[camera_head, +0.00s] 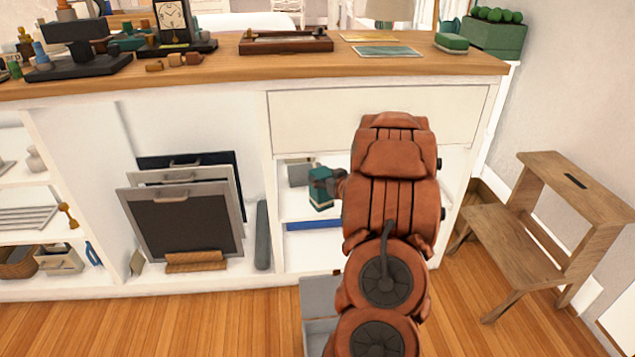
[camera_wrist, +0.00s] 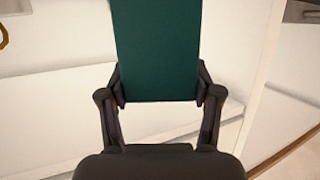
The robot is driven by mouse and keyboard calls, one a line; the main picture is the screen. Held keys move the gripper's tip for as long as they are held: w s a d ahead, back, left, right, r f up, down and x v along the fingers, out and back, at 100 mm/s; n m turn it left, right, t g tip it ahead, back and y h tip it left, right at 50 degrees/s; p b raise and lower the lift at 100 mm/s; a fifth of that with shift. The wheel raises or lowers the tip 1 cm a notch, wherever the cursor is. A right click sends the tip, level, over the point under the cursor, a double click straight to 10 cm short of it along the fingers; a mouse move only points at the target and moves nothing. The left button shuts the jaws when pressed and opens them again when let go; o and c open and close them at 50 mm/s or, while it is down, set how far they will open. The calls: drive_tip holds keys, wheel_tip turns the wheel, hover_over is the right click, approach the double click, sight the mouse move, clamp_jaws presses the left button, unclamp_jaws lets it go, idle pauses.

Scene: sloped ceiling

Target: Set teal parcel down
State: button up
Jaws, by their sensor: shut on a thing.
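The teal parcel (camera_head: 322,201) is a small dark teal block in front of the open shelf section at the middle of the cabinet. My gripper (camera_head: 325,183) is shut on it. In the wrist view the parcel (camera_wrist: 156,50) fills the top middle, with the fingers of my gripper (camera_wrist: 160,90) on its left and right sides. The parcel's far end is cut off by the frame. In the head view my arm hides the shelf to the right of the gripper. I cannot tell whether the parcel touches a shelf.
Framed panels (camera_head: 185,228) lean at left. A wooden step stool (camera_head: 545,215) stands at right. The wooden counter (camera_head: 220,66) above holds several objects.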

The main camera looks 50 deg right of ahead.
drive_tip(key=w+d+f+b, duration=0.3)
drive_tip(key=w+f+b, duration=0.1)
drive_tip(key=w, duration=0.2)
idle(0.5)
drive_tip(key=shift+f, duration=0.1)
drive_tip(key=o, duration=1.7)
drive_tip(key=shift+f, duration=0.1)
